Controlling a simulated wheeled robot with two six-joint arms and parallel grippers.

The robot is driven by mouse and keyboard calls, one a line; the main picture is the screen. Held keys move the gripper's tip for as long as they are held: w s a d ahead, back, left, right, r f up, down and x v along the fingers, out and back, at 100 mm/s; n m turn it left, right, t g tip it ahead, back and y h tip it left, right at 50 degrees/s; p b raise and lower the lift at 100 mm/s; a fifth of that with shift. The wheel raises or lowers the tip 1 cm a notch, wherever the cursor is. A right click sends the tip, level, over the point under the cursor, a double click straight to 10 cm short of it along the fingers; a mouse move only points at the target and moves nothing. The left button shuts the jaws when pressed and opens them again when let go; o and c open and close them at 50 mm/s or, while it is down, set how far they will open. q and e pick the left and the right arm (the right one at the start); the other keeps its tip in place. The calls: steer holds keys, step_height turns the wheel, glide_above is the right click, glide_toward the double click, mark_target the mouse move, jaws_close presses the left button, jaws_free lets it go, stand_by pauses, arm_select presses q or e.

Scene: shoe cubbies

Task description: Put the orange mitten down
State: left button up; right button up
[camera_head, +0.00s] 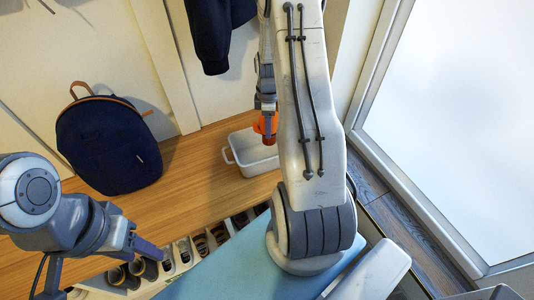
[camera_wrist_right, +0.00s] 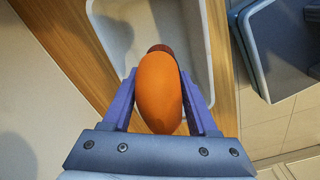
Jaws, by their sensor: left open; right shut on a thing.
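The orange mitten (camera_head: 262,126) hangs from my right gripper (camera_head: 266,107) in the head view, partly hidden by my right arm. In the right wrist view the mitten (camera_wrist_right: 159,92) sits between the two fingers of my right gripper (camera_wrist_right: 160,105), which is shut on it. Its dark reddish end (camera_wrist_right: 160,48) points away from the gripper. The mitten is in front of a white basket, above or near it; the exact height cannot be told. My left gripper (camera_head: 148,248) is open and empty at the lower left, over the shoe cubbies.
The white basket (camera_head: 232,154) stands on the wooden bench top (camera_head: 197,180), right of a dark blue backpack (camera_head: 108,143). Dark clothing (camera_head: 212,35) hangs above. Shoe cubbies (camera_head: 190,250) lie below the bench edge. A grey-blue bin (camera_wrist_right: 262,50) shows in the right wrist view.

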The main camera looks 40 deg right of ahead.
step_height(320, 180, down, 9)
steer(key=shift+r+b, duration=0.2)
steer(key=shift+b, duration=0.6)
steer(key=shift+r, duration=0.1)
steer(key=o, duration=1.4)
steer(key=shift+c, duration=0.2)
